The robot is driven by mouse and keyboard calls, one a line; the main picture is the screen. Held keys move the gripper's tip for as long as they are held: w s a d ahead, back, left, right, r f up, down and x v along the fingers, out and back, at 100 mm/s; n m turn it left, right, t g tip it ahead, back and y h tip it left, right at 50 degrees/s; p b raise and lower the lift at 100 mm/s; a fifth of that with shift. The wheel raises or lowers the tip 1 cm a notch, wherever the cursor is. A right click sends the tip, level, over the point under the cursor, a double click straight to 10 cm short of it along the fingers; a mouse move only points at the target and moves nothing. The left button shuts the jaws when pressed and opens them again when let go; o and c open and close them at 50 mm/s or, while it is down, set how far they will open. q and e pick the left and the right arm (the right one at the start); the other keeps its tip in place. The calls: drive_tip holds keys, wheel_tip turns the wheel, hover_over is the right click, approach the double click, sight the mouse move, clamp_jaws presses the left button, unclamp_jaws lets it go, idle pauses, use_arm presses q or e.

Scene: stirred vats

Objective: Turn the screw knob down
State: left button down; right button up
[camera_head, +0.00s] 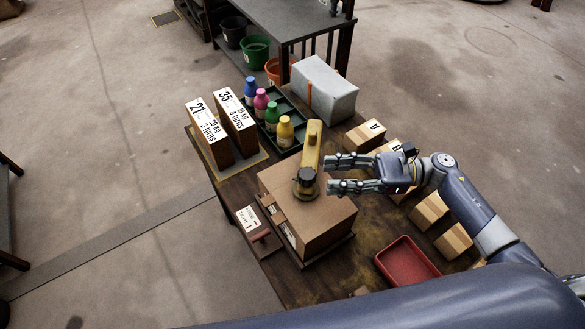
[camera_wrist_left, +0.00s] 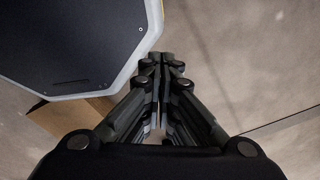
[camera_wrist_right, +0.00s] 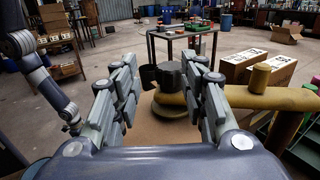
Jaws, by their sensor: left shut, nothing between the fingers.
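The black screw knob (camera_head: 307,176) sits at the end of the yellow press arm (camera_head: 313,148), over a round brass-coloured plate (camera_head: 305,196) on the brown box (camera_head: 325,220). My right gripper (camera_head: 327,173) is open and empty, with its fingertips just right of the knob. In the right wrist view the knob (camera_wrist_right: 170,77) shows between the two spread fingers, a little beyond them; I cannot tell whether any finger touches it. My left gripper (camera_wrist_left: 161,62) shows only in the left wrist view, shut and empty, away from the press.
A green tray of coloured bottles (camera_head: 285,130), two tall labelled boxes (camera_head: 222,125) and a grey block (camera_head: 325,88) stand behind the press. Small cartons (camera_head: 429,211) and a red tray (camera_head: 407,262) lie to the right. A small sign (camera_head: 249,219) lies at front left.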

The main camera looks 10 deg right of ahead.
sight(307, 176)
drive_tip(key=shift+w+d+f, duration=0.1)
drive_tip(key=shift+w+f, duration=0.25)
drive_tip(key=shift+f, duration=0.25)
drive_tip(key=shift+w+d+f+b, duration=0.1)
drive_tip(key=shift+w+f+b, duration=0.05)
drive_tip(key=shift+w+b, duration=0.2)
drive_tip(key=shift+w+a, duration=0.2)
drive_tip(key=a+p, duration=0.1)
drive_tip(key=a, duration=0.2)
drive_tip(key=a+p, duration=0.3)
drive_tip(key=a, duration=0.2)
drive_tip(key=shift+w+a+r+p, duration=0.25)
drive_tip(key=shift+w+a+p, duration=0.05)
drive_tip(key=shift+w+p, duration=0.1)
drive_tip(key=shift+w+a+f, duration=0.1)
drive_tip(key=shift+a+f, duration=0.05)
drive_tip(key=shift+a, duration=0.7)
drive_tip(key=c, duration=0.8)
use_arm(q)
drive_tip(key=r, duration=0.3)
drive_tip(key=shift+w+d+r, duration=0.15)
drive_tip(key=shift+w+r, duration=0.15)
use_arm(e)
drive_tip(key=shift+c, duration=0.4)
use_arm(q)
drive_tip(key=shift+s, duration=0.15)
use_arm(e)
drive_tip(key=shift+d, duration=0.1)
clamp_jaws()
